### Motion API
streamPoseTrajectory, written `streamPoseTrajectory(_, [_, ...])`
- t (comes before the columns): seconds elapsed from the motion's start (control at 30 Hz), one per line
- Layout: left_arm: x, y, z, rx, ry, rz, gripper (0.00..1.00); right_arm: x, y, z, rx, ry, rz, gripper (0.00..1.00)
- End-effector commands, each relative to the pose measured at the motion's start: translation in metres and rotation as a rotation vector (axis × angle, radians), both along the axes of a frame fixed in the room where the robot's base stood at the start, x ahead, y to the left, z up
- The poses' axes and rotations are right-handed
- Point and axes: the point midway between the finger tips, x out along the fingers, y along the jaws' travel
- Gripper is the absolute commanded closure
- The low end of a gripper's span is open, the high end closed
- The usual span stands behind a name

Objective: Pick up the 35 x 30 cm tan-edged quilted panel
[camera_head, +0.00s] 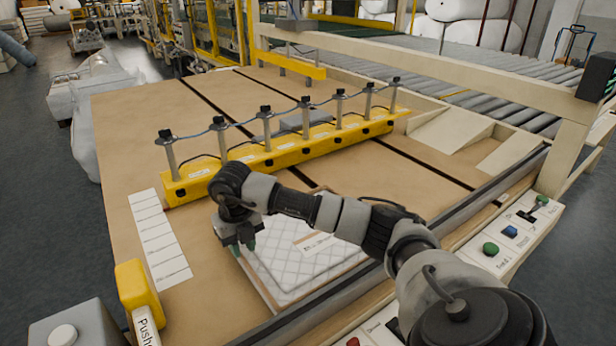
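White quilted panels (292,262) lie on the brown table in the lower middle, with a smaller piece seeming to lie on a larger one. A tan edge (262,288) shows along the left and front side. A white label with print (318,243) lies on top. My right arm crosses over the panels and hides their back part. My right gripper (239,247) points down at the panels' left corner; I cannot tell whether it touches them or whether its fingers are apart. My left gripper is not in view.
A yellow bar with several upright posts and cables (290,152) stands across the table (128,120) behind the gripper. A white marked strip (160,240) and a yellow push box (137,287) are at left. A button panel (505,240) lines the right front edge.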

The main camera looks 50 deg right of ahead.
Motion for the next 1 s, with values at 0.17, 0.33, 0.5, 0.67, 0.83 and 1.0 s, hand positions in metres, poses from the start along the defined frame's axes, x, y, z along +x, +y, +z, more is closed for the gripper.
streamPoseTrajectory(0.17, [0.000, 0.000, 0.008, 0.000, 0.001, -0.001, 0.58, -0.002, 0.001, -0.026, 0.001, 0.004, -0.001, 0.74])
streamPoseTrajectory(0.33, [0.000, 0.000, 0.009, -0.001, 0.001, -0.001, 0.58, -0.002, 0.001, -0.036, 0.001, 0.001, 0.000, 0.74])
streamPoseTrajectory(0.5, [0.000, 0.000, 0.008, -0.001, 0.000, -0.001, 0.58, -0.002, 0.001, -0.036, 0.001, 0.000, 0.001, 0.74])
streamPoseTrajectory(0.67, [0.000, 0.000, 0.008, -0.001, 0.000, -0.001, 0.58, -0.002, 0.001, -0.036, 0.001, 0.001, 0.000, 0.97])
streamPoseTrajectory(0.83, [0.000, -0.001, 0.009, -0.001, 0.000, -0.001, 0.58, -0.002, 0.001, -0.036, 0.000, 0.000, 0.000, 1.00])
streamPoseTrajectory(1.0, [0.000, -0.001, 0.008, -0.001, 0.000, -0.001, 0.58, -0.002, 0.001, -0.035, 0.001, 0.000, 0.000, 1.00])
